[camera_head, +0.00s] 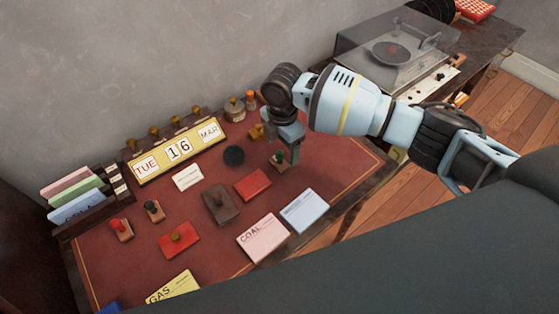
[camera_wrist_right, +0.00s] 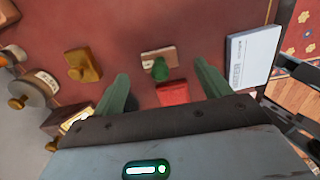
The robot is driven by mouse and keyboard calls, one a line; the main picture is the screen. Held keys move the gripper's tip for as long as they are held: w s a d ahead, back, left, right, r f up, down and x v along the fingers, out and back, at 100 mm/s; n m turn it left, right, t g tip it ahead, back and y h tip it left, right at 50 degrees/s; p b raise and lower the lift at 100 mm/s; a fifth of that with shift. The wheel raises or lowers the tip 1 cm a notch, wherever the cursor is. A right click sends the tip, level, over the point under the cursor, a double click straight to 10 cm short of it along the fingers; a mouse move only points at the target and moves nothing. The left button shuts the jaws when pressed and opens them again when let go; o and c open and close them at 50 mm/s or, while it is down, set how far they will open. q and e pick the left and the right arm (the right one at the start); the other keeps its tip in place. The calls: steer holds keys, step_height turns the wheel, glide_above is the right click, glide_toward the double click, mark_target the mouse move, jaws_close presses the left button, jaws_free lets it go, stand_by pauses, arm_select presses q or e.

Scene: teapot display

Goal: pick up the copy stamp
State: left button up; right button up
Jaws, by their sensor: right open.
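Several small stamps stand on the red desk top (camera_head: 110,262); I cannot read which one is the copy stamp. A green-handled stamp (camera_head: 278,158) on a wooden base stands right below my right gripper (camera_head: 289,146). In the right wrist view this green-handled stamp (camera_wrist_right: 160,69) shows between and beyond the two open, empty fingers (camera_wrist_right: 163,82). A brass-coloured stamp (camera_wrist_right: 83,66) lies outside the left finger. A red-handled stamp (camera_head: 121,229) and a black-handled stamp (camera_head: 154,210) stand at the desk's left. My left gripper is not in view.
A red pad (camera_head: 253,185) lies close to the green-handled stamp. Pink (camera_head: 263,238) and blue (camera_head: 304,210) cards lie nearer the front. A yellow calendar (camera_head: 178,150) stands at the back. A record player (camera_head: 397,55) is at the right.

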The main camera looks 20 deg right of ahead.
mark_target(280, 152)
steer(key=f, duration=0.5)
steer(key=shift+a, duration=0.35)
steer(key=c, duration=1.1)
